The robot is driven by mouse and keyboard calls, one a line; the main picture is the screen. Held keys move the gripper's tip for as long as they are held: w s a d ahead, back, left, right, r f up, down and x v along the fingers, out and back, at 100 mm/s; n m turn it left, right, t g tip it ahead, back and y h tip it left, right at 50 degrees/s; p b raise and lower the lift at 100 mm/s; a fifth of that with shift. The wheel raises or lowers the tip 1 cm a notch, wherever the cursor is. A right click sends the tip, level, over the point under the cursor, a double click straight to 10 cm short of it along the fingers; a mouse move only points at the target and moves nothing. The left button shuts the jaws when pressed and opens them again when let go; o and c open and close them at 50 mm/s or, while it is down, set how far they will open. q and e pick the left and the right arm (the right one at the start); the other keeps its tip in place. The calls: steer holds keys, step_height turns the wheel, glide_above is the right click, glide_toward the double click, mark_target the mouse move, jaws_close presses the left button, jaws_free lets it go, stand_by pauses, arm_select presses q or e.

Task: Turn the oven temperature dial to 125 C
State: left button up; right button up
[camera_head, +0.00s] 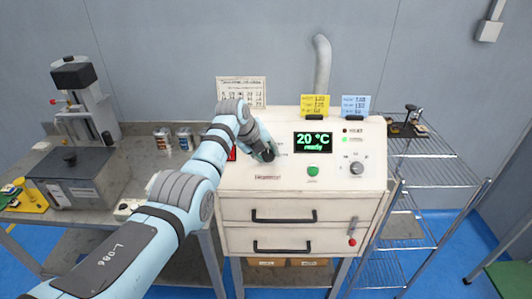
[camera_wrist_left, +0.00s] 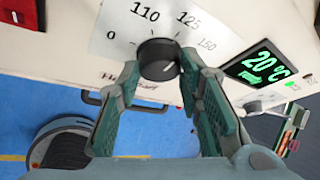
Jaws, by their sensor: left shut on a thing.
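The oven (camera_head: 303,180) is a cream cabinet with a sloped control panel. Its black temperature dial (camera_wrist_left: 158,56) shows in the left wrist view, below a white scale plate (camera_wrist_left: 150,22) marked 0, 110, 125 and 150. My left gripper (camera_wrist_left: 159,70) is shut on the dial, one green finger on each side; in the head view the gripper (camera_head: 265,154) is at the panel's left part and largely hides the dial. I cannot clearly read where the dial points. The green display (camera_head: 313,142) reads 20 °C, ready. My right gripper is not in view.
A green button (camera_head: 313,170) and another knob (camera_head: 357,168) sit right of the dial. A red switch (camera_wrist_left: 22,14) lies to its left. Two drawers with black handles (camera_head: 283,216) are below. A steel bench (camera_head: 110,180) stands left, a wire rack (camera_head: 425,175) right.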

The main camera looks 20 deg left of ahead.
arm_select(q)
steer(key=o, duration=1.2)
steer(key=shift+c, duration=0.2)
steer(key=v, duration=1.2)
steer(key=shift+f, duration=0.1)
